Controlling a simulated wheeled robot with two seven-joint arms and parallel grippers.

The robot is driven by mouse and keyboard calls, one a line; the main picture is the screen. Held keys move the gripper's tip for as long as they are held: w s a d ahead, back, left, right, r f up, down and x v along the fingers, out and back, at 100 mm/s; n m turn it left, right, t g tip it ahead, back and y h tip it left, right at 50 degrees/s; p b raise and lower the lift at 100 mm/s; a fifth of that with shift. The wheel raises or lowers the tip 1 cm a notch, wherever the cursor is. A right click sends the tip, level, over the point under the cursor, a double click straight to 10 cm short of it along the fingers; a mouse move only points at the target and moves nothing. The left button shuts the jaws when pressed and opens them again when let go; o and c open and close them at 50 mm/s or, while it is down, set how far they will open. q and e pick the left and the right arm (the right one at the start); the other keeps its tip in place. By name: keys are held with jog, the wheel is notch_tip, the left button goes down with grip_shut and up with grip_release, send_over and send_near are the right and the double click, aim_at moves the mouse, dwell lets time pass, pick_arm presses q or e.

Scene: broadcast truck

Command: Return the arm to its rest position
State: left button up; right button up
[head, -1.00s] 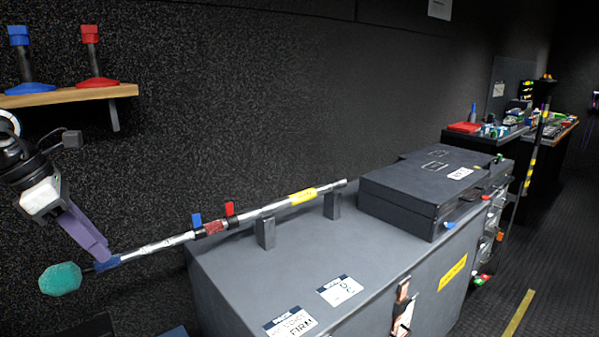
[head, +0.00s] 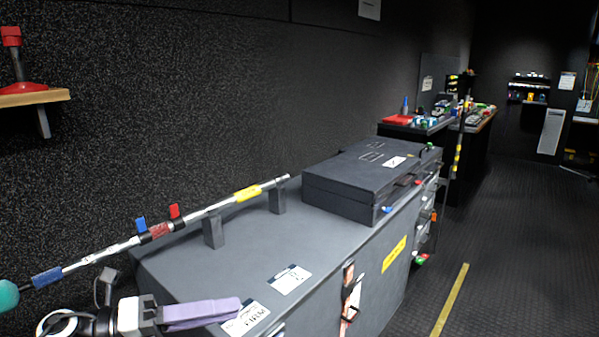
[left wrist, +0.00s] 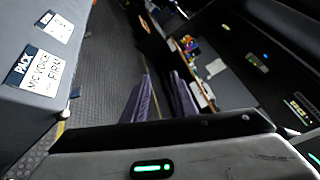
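My left gripper (head: 238,308), with purple fingers, is at the bottom left of the head view. It points right, in front of the grey case's near end, and is apart from the boom pole. In the left wrist view its two fingers (left wrist: 162,84) stand apart with a narrow empty gap between them. The silver boom pole (head: 108,250) lies on two grey stands on the case top, its teal foam head (head: 7,296) cut by the left edge. My right gripper is not in view.
The large grey case (head: 235,262) carries label cards (head: 290,279) and a flat dark case (head: 345,188). A wooden shelf (head: 40,97) with a red-based stand (head: 17,65) is on the left wall. Open floor (head: 490,260) with a yellow strip (head: 452,298) lies right.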

pick_arm(q)
jog(key=s+a+f+n+t+y, duration=0.1)
jog(key=s+f+n+t+y, duration=0.3)
jog(key=f+n, duration=0.7)
jog(key=s+a+f+n+t+y, duration=0.15)
jog(key=f+n+t+y, duration=0.45)
jog(key=n, duration=1)
jog(key=s+f+n+g+y, duration=0.3)
jog(key=s+f+n+g, duration=0.4)
jog(key=s+f, duration=0.9)
jog(key=shift+s+d+f+n+g+y, duration=0.3)
jog(key=shift+s+n+g, duration=0.1)
jog(key=shift+s+n, duration=0.35)
jog(key=shift+a+r, duration=0.1)
jog(key=shift+a, duration=0.05)
